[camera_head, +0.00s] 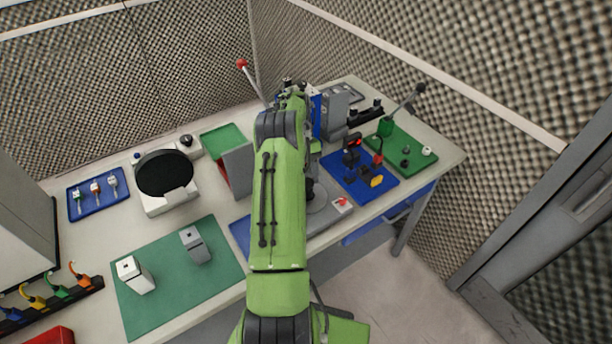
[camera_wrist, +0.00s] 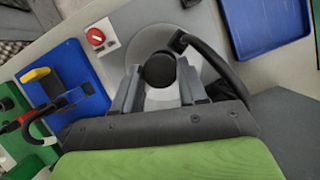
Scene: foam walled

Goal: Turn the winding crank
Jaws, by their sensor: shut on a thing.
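The winding crank shows in the wrist view as a black curved arm (camera_wrist: 215,62) over a pale round disc (camera_wrist: 150,38), with a round black knob (camera_wrist: 158,70). My gripper (camera_wrist: 160,84) is shut on the knob, with one grey finger on each side of it. In the head view the grey disc (camera_head: 322,208) shows beside my green arm, which hides most of the crank and my gripper.
A red button (camera_wrist: 95,36) on a white plate is close to the disc. A green mat (camera_head: 175,295) lies at left.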

